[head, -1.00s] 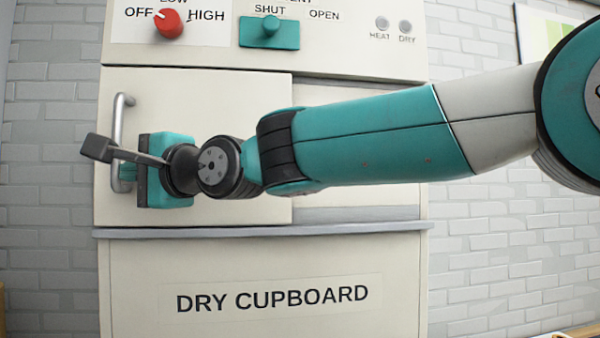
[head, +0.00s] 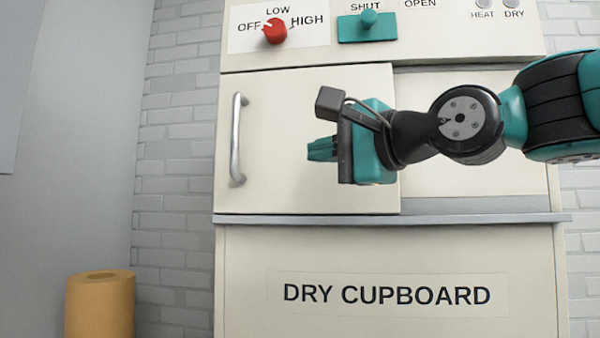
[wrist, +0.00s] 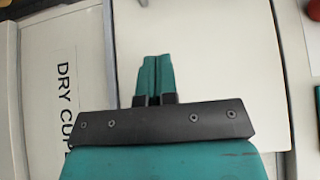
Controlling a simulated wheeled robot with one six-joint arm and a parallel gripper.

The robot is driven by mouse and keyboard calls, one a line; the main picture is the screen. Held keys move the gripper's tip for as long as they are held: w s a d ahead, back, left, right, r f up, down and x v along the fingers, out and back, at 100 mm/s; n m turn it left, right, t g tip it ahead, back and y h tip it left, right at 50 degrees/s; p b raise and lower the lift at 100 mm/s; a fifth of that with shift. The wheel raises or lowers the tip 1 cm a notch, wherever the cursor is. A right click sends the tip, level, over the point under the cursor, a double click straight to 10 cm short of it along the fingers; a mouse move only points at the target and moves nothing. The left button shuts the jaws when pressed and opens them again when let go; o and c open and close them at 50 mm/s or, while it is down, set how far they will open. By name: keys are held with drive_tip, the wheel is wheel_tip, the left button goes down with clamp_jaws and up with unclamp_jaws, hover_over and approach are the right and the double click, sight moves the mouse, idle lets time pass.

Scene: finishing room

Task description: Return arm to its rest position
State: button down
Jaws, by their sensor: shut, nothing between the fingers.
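My gripper (head: 322,149) is in front of the cupboard door, to the right of the door handle (head: 237,140) and apart from it. Its teal fingers point left and are together with nothing between them. In the wrist view the fingers (wrist: 154,78) also lie side by side in front of the pale door. The sliding door (head: 300,100) of the dry cupboard covers the left part of the opening. A paler recessed panel shows to its right, partly hidden behind my arm.
Above are a red knob (head: 275,31) pointing between OFF and LOW and a teal vent slider (head: 368,27) at SHUT. A grey ledge (head: 300,219) runs below the door. A tan roll (head: 100,305) stands at lower left. Free room lies left of the cupboard.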

drive_tip(key=shift+s+d, duration=0.25)
drive_tip(key=shift+d, duration=0.05)
drive_tip(key=s+d+f+n+g+h, duration=0.2)
drive_tip(key=f, duration=0.6)
drive_tip(key=s+d+f+n+g+h+b, duration=0.1)
drive_tip(key=s+d+f+n+g+h, duration=0.15)
drive_tip(key=f, duration=0.55)
drive_tip(key=s+d+f+n+g+h, duration=0.1)
drive_tip(key=s+f+n, duration=0.15)
drive_tip(key=f, duration=0.55)
drive_tip(key=s+d+f+n+g+h, duration=0.2)
drive_tip(key=s+d+f+n+g, duration=0.1)
drive_tip(key=s+f, duration=0.3)
drive_tip(key=s+d+f+n+g+h, duration=0.2)
drive_tip(key=s+d+f+n+g, duration=0.1)
drive_tip(key=s+d+f+n, duration=0.2)
wheel_tip(320, 180, down, 3)
drive_tip(key=shift+s+f+b, duration=0.15)
drive_tip(key=shift+s+b, duration=0.15)
drive_tip(key=shift+s, duration=0.75)
